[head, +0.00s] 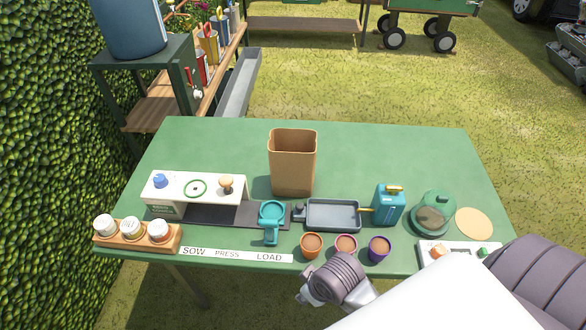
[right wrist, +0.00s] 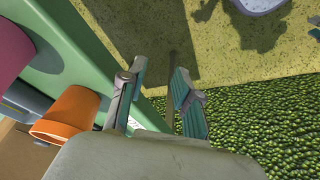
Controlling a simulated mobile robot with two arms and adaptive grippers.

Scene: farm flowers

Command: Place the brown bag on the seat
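The brown bag (head: 292,165) stands upright with its top open, near the middle of the green table (head: 390,150) in the head view. I cannot tell which part is the seat; a dark flat strip (head: 205,214) lies on the table left of the bag. My right arm reaches in from the lower right. Its gripper (right wrist: 155,82) is open and empty in the right wrist view, at the table's front edge, beside an orange pot (right wrist: 68,113) and apart from the bag. My left gripper is not in view.
A white stand (head: 165,187), teal press (head: 271,220), grey tray (head: 333,215), blue can (head: 387,208) and green-lidded jar (head: 433,215) stand around the bag. Three pots, including a purple one (head: 379,249), line the front edge. The table behind the bag is clear.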

